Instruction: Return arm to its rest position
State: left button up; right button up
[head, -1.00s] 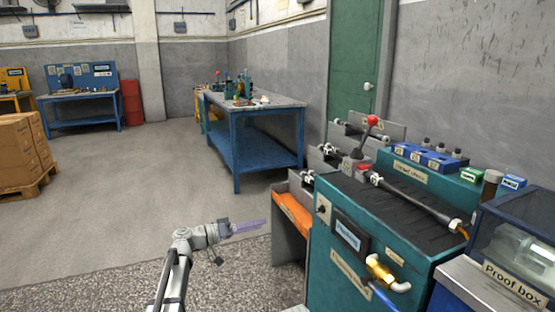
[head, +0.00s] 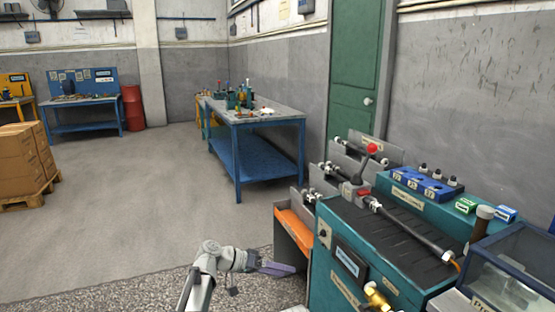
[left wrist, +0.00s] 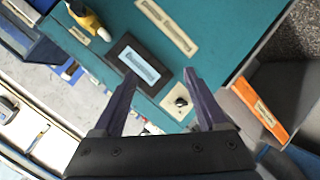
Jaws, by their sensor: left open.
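My left gripper (head: 278,269) comes in from the lower left of the head view, on my grey arm. It is in the air just left of the green machine (head: 345,290), in front of the orange tray (head: 294,229). In the left wrist view its two purple fingers (left wrist: 160,92) are spread apart with nothing between them. Beyond the fingertips are the machine's display panel (left wrist: 139,65) and a black knob (left wrist: 181,101). My right gripper is in neither view.
The machine carries a red-knobbed lever (head: 371,149) and a long black rod (head: 405,222) on top. A clear proof box (head: 515,275) stands at the right. A blue workbench (head: 260,160) and stacked cartons (head: 22,155) stand farther back. The floor between is free.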

pick_arm(q)
jog(key=s+d+r+g+y+p, duration=0.1)
jog(key=s+r+g+y+p, duration=0.4)
jog(key=s+p, duration=0.95)
jog(key=s+a+r+t+y+p, duration=0.1)
jog(key=s+a+r+y+p, duration=0.3)
jog(key=s+r+p, duration=0.1)
jog(key=s+a+r+n+t+y+p, duration=0.1)
jog(key=s+a+r+y+p, duration=0.2)
jog(key=s+r+y+p, duration=0.2)
jog(key=s+r+p, duration=0.1)
jog(key=r+p, duration=0.1)
jog(key=shift+a+p, duration=0.3)
jog(key=shift+a, duration=0.1)
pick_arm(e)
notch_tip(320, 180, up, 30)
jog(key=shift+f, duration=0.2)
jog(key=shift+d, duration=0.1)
